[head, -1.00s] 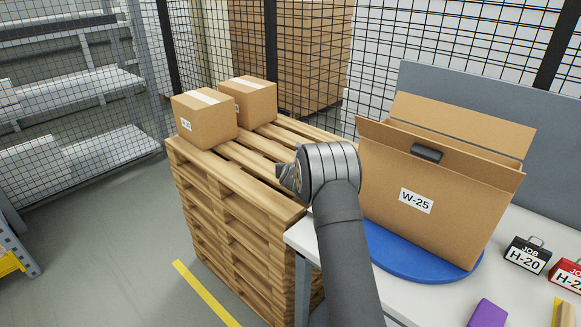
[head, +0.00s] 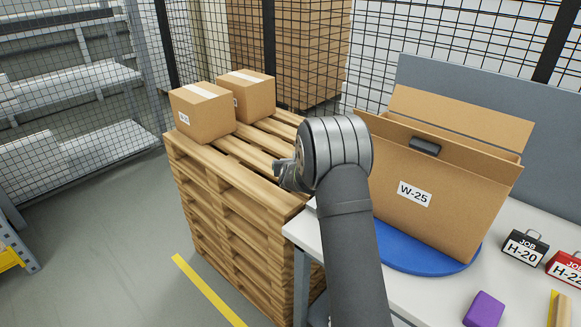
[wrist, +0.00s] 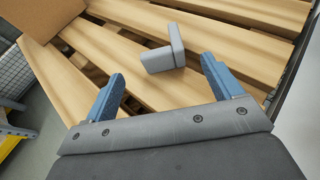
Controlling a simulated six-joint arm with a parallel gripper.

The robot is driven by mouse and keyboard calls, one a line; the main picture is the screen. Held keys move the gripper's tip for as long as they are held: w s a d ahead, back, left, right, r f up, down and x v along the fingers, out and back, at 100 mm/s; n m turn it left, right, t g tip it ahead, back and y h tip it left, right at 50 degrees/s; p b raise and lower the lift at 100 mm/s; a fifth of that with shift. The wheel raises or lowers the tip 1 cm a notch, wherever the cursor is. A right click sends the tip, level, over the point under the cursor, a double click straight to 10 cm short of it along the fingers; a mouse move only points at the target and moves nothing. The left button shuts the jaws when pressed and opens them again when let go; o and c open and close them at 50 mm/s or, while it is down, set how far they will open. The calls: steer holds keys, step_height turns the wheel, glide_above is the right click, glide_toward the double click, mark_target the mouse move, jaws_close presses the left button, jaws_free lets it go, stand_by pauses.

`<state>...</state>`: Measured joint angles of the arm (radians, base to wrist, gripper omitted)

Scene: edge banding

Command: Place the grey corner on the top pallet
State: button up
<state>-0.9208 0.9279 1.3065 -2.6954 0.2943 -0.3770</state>
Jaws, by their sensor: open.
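The grey corner (wrist: 165,52) is a small L-shaped piece in the wrist view. It lies on the wooden slats of the top pallet (wrist: 210,82), just beyond my fingertips and a little right of the middle between them. My gripper (wrist: 160,80) is open, with its two blue fingers apart and nothing between them. In the head view my gripper (head: 281,173) is at the right part of the top pallet (head: 233,168), partly hidden by my own wrist. The grey corner cannot be made out in the head view.
Two cardboard boxes (head: 202,112) (head: 250,97) stand on the far left part of the pallet stack. An open carton marked W-25 (head: 440,190) sits on a blue turntable (head: 400,252) on the table to the right. A mesh fence (head: 390,50) stands behind.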

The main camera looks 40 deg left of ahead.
steer(key=shift+v, duration=2.7)
steer(key=shift+f, duration=0.1)
steer(key=x, duration=1.1)
steer(key=shift+w+a+f, duration=0.15)
steer(key=shift+w+a, duration=0.2)
steer(key=shift+w, duration=0.05)
steer(key=shift+f, duration=0.15)
steer(key=shift+r, duration=0.25)
